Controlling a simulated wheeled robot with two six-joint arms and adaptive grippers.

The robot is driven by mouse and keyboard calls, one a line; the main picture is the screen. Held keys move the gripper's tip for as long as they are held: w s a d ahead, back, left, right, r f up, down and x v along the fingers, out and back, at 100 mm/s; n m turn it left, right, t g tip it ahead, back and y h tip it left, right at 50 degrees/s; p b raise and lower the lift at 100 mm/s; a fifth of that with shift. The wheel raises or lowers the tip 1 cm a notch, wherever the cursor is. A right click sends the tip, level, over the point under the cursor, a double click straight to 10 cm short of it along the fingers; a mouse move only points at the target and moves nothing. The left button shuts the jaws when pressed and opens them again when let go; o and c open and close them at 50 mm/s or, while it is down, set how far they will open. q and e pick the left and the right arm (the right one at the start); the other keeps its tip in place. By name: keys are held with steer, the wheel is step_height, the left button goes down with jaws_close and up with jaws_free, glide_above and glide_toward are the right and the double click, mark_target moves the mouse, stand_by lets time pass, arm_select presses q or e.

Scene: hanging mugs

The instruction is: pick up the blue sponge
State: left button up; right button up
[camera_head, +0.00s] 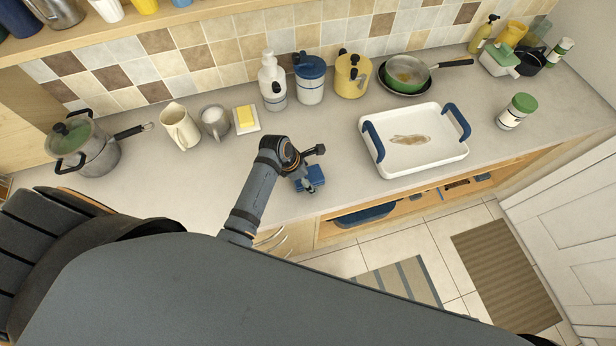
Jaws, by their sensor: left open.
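The blue sponge (312,179) appears as a small blue block on the counter near its front edge, left of the white tray. My left gripper (305,169) is over the sponge's left end and partly covers it. Its jaws are open. I cannot tell whether the fingers touch the sponge. My right gripper does not show.
A white baking tray (427,161) with blue handles stands to the right. A yellow block on a white dish (251,127), a grey mug (214,122) and a cream pitcher (179,128) stand at the left. A lidded pot (92,158) is at far left.

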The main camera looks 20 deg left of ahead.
arm_select(q)
steer(key=c, duration=1)
steer(key=shift+c, duration=0.2)
steer(key=shift+r, duration=0.1)
